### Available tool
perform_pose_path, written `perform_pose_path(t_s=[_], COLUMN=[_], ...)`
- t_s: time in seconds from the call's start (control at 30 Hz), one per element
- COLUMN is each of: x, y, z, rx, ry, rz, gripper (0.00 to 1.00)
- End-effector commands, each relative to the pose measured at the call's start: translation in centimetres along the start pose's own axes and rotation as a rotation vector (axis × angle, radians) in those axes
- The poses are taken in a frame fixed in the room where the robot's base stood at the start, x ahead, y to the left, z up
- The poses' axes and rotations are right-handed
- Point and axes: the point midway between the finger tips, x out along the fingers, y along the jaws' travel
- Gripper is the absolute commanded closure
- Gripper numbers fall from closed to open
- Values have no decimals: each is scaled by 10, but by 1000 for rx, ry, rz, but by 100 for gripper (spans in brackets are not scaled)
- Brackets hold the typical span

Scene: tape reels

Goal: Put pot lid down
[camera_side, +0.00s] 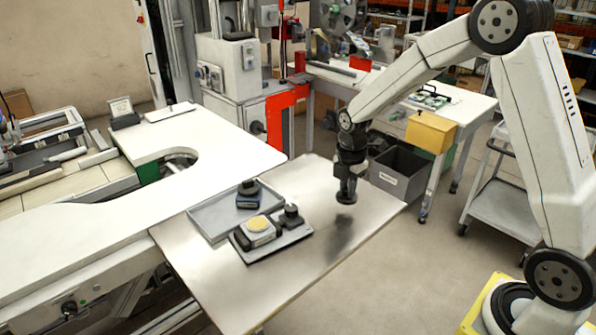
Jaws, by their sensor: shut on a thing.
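My gripper (347,184) points straight down over the right part of the metal table (315,185). It is shut on a small dark round piece, which I take to be the pot lid (346,198). The lid hangs above the table, with a blurred dark shadow on the surface below it. The fingers are small and dark here, so the exact grip on the lid is hard to see.
A grey tray (207,218) holds a dark blue-black piece (248,196). In front of it, a dark plate (275,250) carries a block with a yellow round top (258,224) and a dark knobbed piece (291,217). The table's right part is clear. A grey bin (398,178) stands beyond.

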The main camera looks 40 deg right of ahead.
Motion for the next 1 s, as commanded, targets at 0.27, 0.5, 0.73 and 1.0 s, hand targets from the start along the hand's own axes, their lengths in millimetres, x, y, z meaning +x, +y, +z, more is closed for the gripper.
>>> perform_pose_path(t_s=[0.27,0.5,0.73,1.0], x=[2,24,38,38], y=[2,6,6,6], z=[0,1,1,1], rx=[0,0,0,0], ry=[0,0,0,0], rz=[1,-2,0,0], gripper=[100,100,100,100])
